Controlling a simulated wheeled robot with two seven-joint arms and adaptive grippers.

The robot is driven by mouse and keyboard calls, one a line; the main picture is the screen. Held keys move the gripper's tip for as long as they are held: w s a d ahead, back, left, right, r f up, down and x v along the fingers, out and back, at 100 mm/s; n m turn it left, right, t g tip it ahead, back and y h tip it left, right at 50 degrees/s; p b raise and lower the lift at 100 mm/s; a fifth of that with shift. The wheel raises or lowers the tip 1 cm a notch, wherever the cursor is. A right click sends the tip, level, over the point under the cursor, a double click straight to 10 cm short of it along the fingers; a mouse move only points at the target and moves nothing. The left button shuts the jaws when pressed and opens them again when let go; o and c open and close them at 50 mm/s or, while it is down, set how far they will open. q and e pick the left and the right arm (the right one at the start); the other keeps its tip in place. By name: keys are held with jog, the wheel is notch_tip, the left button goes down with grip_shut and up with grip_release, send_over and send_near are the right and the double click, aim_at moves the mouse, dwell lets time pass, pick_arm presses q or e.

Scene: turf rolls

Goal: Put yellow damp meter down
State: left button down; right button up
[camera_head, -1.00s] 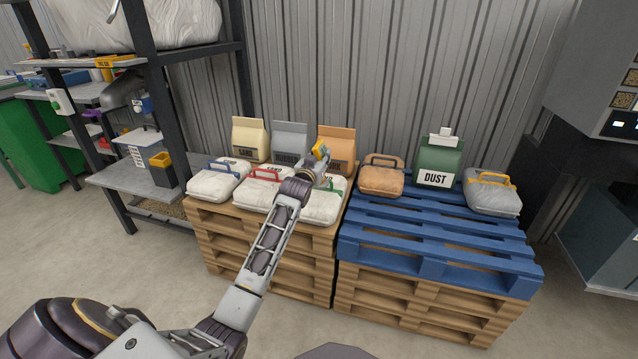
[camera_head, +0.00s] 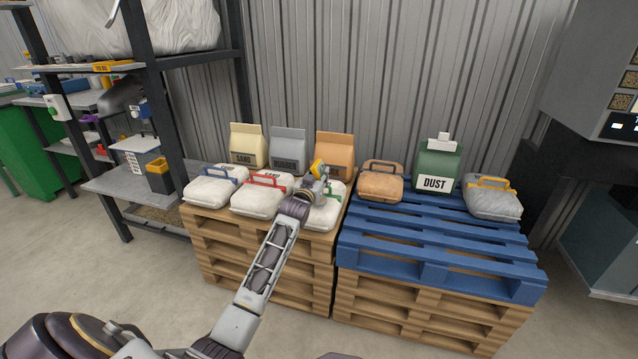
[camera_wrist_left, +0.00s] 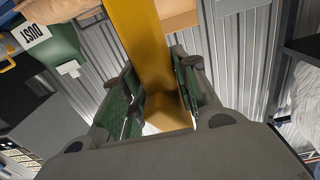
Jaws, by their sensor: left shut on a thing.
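The yellow damp meter (camera_head: 318,168) is in my left gripper (camera_head: 319,180), above the white bags at the right end of the wooden pallet stack. In the left wrist view the yellow body (camera_wrist_left: 150,50) runs between the two green-padded fingers (camera_wrist_left: 163,100), which are shut on it. The head view shows only a small part of the meter, since my gripper and wrist cover the rest. I cannot tell whether the meter touches anything below it. My right gripper is not in view.
White bags with blue (camera_head: 215,187), red (camera_head: 262,195) and green (camera_head: 325,210) handles lie on the wooden pallets (camera_head: 250,262). Sand, rubber and orange paper sacks (camera_head: 334,152) stand behind. The blue pallet (camera_head: 430,235) has free room in front of a brown bag (camera_head: 381,182), the DUST sack (camera_head: 437,163) and a grey bag (camera_head: 492,198).

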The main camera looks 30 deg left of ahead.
pick_arm(q)
jog(key=shift+f, duration=0.95)
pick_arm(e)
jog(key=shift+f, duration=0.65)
pick_arm(q)
jog(key=shift+f, duration=0.1)
jog(key=c, duration=1.1)
grip_release()
jog(key=shift+p+v, duration=1.65)
jog(key=shift+v, duration=4.35)
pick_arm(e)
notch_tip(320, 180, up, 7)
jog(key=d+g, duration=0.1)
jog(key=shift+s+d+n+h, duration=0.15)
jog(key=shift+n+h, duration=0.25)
